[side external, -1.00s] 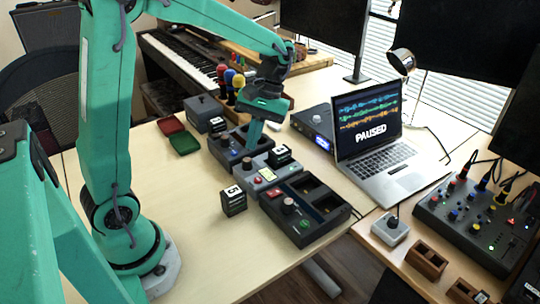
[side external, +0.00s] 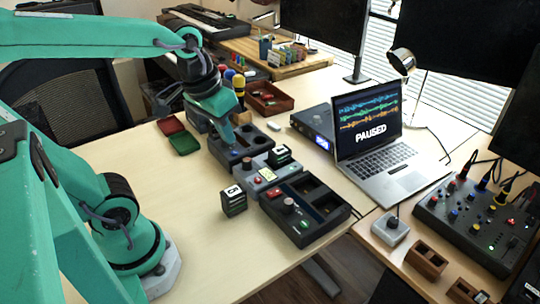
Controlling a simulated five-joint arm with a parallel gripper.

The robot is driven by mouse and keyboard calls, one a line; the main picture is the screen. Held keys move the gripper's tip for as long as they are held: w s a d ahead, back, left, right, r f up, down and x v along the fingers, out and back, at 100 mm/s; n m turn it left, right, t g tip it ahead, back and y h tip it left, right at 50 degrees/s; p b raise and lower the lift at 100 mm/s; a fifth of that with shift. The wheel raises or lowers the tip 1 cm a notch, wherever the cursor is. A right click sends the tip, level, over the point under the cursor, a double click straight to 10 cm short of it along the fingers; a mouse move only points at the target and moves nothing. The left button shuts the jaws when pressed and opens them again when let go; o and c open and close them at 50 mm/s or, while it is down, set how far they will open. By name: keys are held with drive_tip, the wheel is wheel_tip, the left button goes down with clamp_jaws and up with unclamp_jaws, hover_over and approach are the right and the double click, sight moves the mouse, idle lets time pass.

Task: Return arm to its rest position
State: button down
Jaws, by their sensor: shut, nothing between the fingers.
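My gripper (side external: 226,132) is shut and empty. It points down over the left part of a dark grey device (side external: 252,137) on the desk, above the surface as far as I can tell. My arm folds back to the left, with its upper link now stretched across the top left of the view. The gripper hides part of the dark device and part of a grey box behind it.
A grey unit (side external: 266,178), a black device with a knob (side external: 312,228) and a black block (side external: 233,201) stand near the gripper. Red and green trays (side external: 184,143) lie left. A laptop (side external: 380,165) is right.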

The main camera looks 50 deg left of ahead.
drive_tip(key=shift+s+d+r+m+t, duration=0.1)
drive_tip(key=shift+s+d+m+t, duration=0.05)
drive_tip(key=shift+s+m+t, duration=0.35)
drive_tip(key=shift+s+d+r+m+t, duration=0.15)
drive_tip(key=shift+s+m+t, duration=0.25)
drive_tip(key=shift+s+t, duration=0.2)
drive_tip(key=shift+f, duration=0.1)
